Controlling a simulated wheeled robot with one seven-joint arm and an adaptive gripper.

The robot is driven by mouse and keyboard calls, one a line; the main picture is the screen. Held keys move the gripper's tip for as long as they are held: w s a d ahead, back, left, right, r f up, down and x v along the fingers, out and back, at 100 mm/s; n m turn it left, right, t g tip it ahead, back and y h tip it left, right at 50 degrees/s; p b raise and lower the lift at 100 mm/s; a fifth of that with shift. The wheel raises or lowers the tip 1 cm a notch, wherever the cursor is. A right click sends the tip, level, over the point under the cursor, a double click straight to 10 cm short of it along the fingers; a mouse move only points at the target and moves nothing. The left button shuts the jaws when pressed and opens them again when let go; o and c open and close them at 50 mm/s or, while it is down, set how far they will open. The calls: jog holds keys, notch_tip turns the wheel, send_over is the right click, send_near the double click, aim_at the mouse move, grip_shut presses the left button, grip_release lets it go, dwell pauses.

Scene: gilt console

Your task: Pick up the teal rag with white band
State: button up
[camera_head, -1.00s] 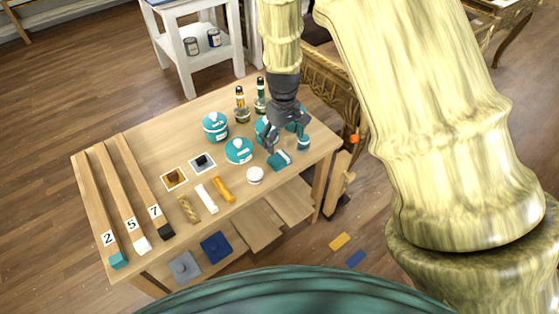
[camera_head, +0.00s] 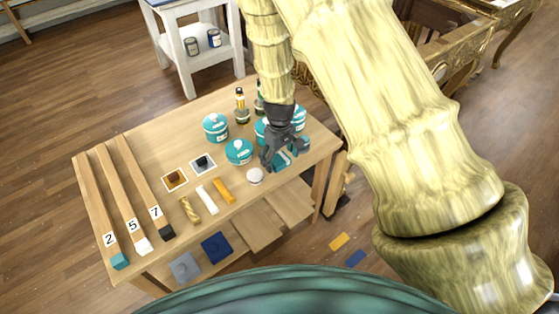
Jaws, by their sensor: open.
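The teal rag with a white band (camera_head: 281,161) lies on the wooden table (camera_head: 232,207) near its front right part. My gripper (camera_head: 279,163) is open and low over the rag, with its fingers hiding part of it. I cannot tell whether the fingertips touch the rag or the table.
A white round lid-like thing (camera_head: 255,176) is just left of my gripper, and a teal pot (camera_head: 239,151) stands behind it. More teal pots and bottles (camera_head: 241,104) stand farther back. Orange (camera_head: 224,190) and white (camera_head: 207,199) strips lie to the left.

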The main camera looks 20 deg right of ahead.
aim_at(279, 162)
jog(key=shift+f, duration=0.25)
jog(key=c, duration=0.9)
jog(key=shift+c, duration=0.2)
jog(key=shift+r, duration=0.1)
jog(key=shift+r, duration=0.45)
jog(key=shift+s+a+r+b, duration=0.1)
jog(key=shift+s+r+b, duration=0.15)
jog(key=shift+r, duration=0.35)
jog(key=shift+s+a+r+b, duration=0.1)
jog(key=shift+s+r, duration=0.1)
jog(key=shift+r, duration=0.4)
jog(key=s+a, duration=0.2)
jog(key=s, duration=0.5)
jog(key=s+a+r+b, duration=0.1)
jog(key=s+a, duration=0.2)
jog(key=s, duration=0.4)
jog(key=shift+a+r+b, duration=0.25)
jog(key=shift+a+b, duration=0.05)
